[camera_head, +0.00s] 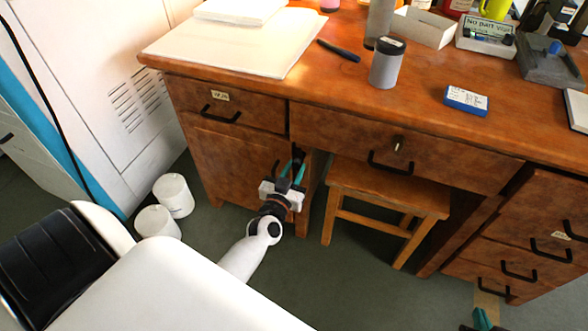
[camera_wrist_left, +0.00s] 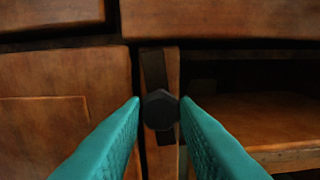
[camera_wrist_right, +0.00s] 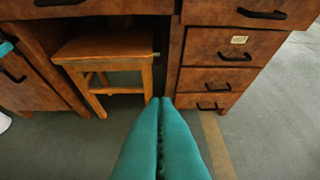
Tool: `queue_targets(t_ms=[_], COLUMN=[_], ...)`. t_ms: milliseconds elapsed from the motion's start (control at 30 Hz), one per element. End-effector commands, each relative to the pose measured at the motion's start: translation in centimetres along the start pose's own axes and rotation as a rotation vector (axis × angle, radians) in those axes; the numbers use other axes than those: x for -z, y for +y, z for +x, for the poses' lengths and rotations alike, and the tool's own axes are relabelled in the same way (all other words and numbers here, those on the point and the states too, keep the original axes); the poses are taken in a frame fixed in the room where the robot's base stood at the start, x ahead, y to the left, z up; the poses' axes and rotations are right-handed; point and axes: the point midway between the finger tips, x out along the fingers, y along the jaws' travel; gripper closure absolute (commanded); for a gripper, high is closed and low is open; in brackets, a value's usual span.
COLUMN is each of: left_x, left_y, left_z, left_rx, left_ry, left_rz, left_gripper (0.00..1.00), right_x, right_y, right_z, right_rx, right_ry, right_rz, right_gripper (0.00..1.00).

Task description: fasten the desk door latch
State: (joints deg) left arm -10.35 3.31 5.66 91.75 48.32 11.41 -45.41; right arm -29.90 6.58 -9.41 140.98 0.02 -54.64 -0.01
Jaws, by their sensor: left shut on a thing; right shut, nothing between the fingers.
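The desk door (camera_head: 225,160) is the brown panel below the left drawer; it also shows in the left wrist view (camera_wrist_left: 60,125). The latch is a dark upright strip (camera_wrist_left: 153,68) with a hexagonal knob (camera_wrist_left: 160,110), on the narrow post right of the door. The strip stands nearly vertical and does not reach across onto the door. My left gripper (camera_head: 292,170) is shut on the knob, one teal finger on each side. My right gripper (camera_wrist_right: 160,103) is shut and empty, above the floor at the desk's right; its tip shows in the head view (camera_head: 482,319).
A wooden stool (camera_head: 385,190) stands under the desk, right of my left gripper. Two white cylinders (camera_head: 173,195) stand on the floor left of the door. The desk top (camera_head: 330,90) holds several items. The right drawers (camera_wrist_right: 215,80) are closed; floor before them is clear.

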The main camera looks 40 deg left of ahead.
Motion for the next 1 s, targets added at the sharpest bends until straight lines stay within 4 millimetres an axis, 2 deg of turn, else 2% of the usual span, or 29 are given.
queue_targets(t_ms=[500,733,1000], left_x=[-0.1,0.0,0.1], left_y=[0.0,0.0,0.1], left_z=[0.0,0.0,0.0], left_rx=[0.0,0.0,-0.001], left_ry=[0.001,0.002,0.001], left_rz=[-0.459,-0.679,-0.937], left_gripper=[0.96,0.96,0.96], right_x=[6.1,7.6,8.2], right_y=[-0.8,-1.0,-1.1], right_z=[-2.9,-3.9,-4.4], right_rx=[0.02,0.026,0.028], right_ry=[0.375,0.469,0.51], right_rz=[0.007,0.009,0.011], right_gripper=[1.0,1.0,1.0])
